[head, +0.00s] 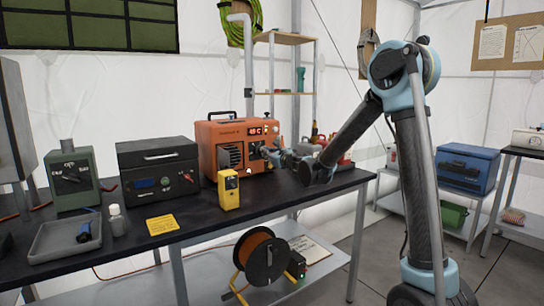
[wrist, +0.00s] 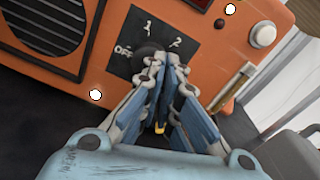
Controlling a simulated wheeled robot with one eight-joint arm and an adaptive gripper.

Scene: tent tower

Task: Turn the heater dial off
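The orange heater (head: 212,135) stands on the dark workbench with a lit red display. In the wrist view its front (wrist: 110,75) fills most of the picture. A black panel (wrist: 122,68) there is marked OFF, 1 and 2. The dark round heater dial (wrist: 147,53) sits on it, partly hidden by my fingertips; its pointer direction is unclear. My gripper (wrist: 166,66) is at the dial's lower right, its blue-padded fingers drawn together. Nothing shows between them, and contact with the dial is unclear. In the head view my gripper (head: 273,154) is at the heater's front right.
A yellow device (head: 228,190) stands on the bench in front of the heater. A black case (head: 158,172) and a green dial box (head: 73,180) stand left. A white button (wrist: 262,34) and a brass-coloured part (wrist: 235,84) are right of the panel. A cable reel (head: 263,258) is below.

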